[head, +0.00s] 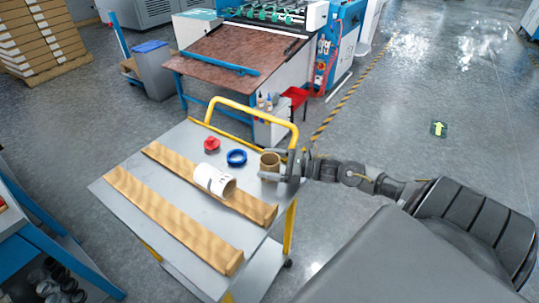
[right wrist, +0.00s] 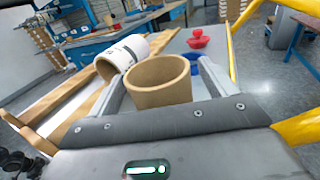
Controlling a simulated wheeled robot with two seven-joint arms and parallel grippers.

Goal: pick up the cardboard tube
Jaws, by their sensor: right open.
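The cardboard tube (head: 270,166) is a short brown open-ended cylinder. It stands upright on the grey cart top near its right edge. In the right wrist view the tube (right wrist: 158,80) is between the two fingers of my right gripper (right wrist: 160,88), with its open top facing up. My right gripper (head: 287,168) is open and reaches in from the right at the tube. A gap shows on the finger sides, so it does not appear clamped. My left gripper is in neither view.
A white roll (head: 214,180) lies beside the tube, with two long brown wooden strips (head: 175,219). A blue ring (head: 236,157) and a red item (head: 211,144) sit behind. A yellow cart handle (head: 250,111) rises close to my right gripper.

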